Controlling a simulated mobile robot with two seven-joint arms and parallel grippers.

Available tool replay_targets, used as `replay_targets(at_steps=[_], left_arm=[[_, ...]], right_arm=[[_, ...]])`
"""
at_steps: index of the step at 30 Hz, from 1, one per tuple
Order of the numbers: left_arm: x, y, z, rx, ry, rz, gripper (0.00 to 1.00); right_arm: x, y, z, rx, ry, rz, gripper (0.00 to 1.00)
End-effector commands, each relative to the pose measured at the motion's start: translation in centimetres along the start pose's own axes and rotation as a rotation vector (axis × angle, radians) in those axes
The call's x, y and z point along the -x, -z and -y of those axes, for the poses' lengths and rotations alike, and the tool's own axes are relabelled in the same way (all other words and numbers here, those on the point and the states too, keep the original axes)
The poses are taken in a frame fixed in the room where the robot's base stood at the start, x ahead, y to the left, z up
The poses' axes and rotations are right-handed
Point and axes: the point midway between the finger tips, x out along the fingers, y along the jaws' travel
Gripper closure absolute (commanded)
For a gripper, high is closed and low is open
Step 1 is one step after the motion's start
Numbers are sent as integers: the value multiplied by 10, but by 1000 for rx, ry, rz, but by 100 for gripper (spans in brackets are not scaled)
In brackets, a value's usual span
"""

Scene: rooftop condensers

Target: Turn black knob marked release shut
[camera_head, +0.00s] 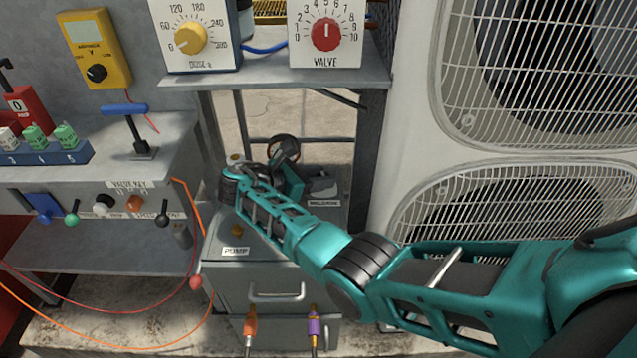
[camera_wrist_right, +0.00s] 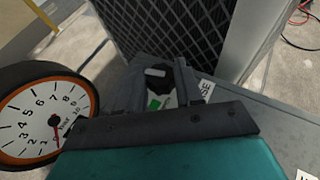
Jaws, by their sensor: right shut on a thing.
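The label (camera_head: 323,203) stands on the grey cabinet's top; its text is hard to read there. In the right wrist view the label (camera_wrist_right: 207,91) ends in "SE", its start hidden by a finger. My right gripper (camera_head: 308,189) reaches down behind its own wrist, beside this label. In the wrist view its dark fingers (camera_wrist_right: 160,92) are shut on a small dark knob (camera_wrist_right: 158,88) with white and green patches showing between them. The knob is mostly covered, so how far it is turned cannot be told. My left gripper is not in view.
A dial gauge (camera_wrist_right: 40,115) with an orange ring stands close beside the gripper. A shelf with the DOSE dial (camera_head: 190,38) and the red VALVE dial (camera_head: 326,36) hangs above. A white condenser (camera_head: 412,150) stands right. The PUMP label (camera_head: 236,251) is at the cabinet's front edge.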

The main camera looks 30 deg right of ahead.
Motion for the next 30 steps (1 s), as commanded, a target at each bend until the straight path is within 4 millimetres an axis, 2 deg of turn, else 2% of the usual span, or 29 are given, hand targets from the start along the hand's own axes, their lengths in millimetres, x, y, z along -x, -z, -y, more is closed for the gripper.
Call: replay_targets(at_steps=[6, 20, 21, 28, 30], left_arm=[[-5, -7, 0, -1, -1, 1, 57], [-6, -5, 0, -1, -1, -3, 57], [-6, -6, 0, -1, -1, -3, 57], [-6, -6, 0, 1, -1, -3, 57], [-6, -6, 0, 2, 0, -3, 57]], right_arm=[[-1, 2, 0, -19, 50, -3, 95], [-2, 1, 0, -23, 59, -4, 95], [-2, 1, 0, -23, 59, -4, 62], [-1, 1, 0, -22, 57, -2, 40], [-1, 1, 0, -22, 57, -2, 39]])
